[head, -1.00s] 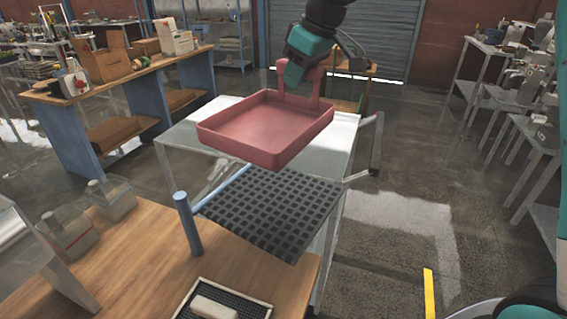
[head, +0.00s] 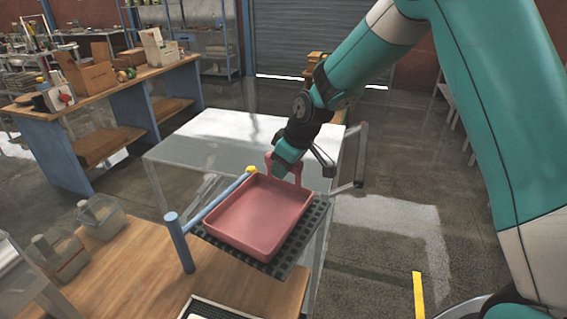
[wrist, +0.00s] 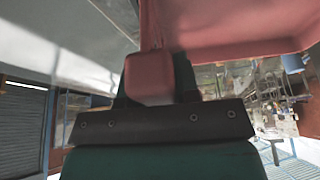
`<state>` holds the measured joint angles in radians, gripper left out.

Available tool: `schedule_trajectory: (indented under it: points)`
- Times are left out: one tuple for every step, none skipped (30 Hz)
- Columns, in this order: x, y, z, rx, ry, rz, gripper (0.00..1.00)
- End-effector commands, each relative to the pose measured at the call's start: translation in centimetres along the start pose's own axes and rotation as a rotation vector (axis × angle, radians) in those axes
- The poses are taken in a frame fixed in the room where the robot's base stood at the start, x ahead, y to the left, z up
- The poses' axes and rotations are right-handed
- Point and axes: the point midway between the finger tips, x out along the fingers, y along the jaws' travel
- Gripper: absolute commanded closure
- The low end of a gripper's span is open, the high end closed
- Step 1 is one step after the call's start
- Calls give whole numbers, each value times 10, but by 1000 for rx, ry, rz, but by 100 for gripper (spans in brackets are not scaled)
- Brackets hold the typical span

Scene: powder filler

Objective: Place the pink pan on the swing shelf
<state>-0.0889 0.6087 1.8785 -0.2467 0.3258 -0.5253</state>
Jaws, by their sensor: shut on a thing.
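The pink pan (head: 262,217) is a shallow square tray with an upright handle at its far side. It is level over the dark perforated swing shelf (head: 318,222), covering most of it; I cannot tell whether it touches the shelf. My gripper (head: 287,163) is shut on the pan's handle (head: 297,170) at the far edge. In the wrist view the handle (wrist: 150,72) sits at the gripper, and the pan's pink underside or wall (wrist: 235,25) fills the upper right.
A blue post (head: 178,240) with an arm and yellow tip (head: 251,170) stands left of the pan. A glossy table (head: 215,135) lies behind, a wooden bench (head: 120,270) with clear containers (head: 103,216) at front left. A grey bar frame (head: 361,155) stands right of the gripper.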

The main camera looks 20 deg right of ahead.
Motion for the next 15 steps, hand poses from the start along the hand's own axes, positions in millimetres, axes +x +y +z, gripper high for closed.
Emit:
schedule_trajectory:
  points:
    - [0, 0, 0, -1, 2, 1, 100]
    - [0, 0, -1, -1, 2, 1, 100]
    - [0, 0, -1, -1, 2, 1, 100]
    - [0, 0, -1, -1, 2, 1, 100]
    - [0, 0, -1, -1, 2, 1, 100]
    - [0, 0, 0, 0, 2, 1, 100]
    - [1, 0, 0, 0, 2, 1, 100]
    - [2, 0, 0, 0, 1, 1, 100]
    - [2, 0, 1, 0, 1, 0, 66]
    - [2, 0, 0, 0, 1, 1, 59]
    - [2, 0, 0, 0, 1, 0, 52]
    - [2, 0, 0, 0, 1, 0, 45]
    - [2, 0, 0, 0, 1, 0, 45]
    - [2, 0, 0, 0, 1, 0, 45]
    - [2, 0, 0, 0, 1, 0, 45]
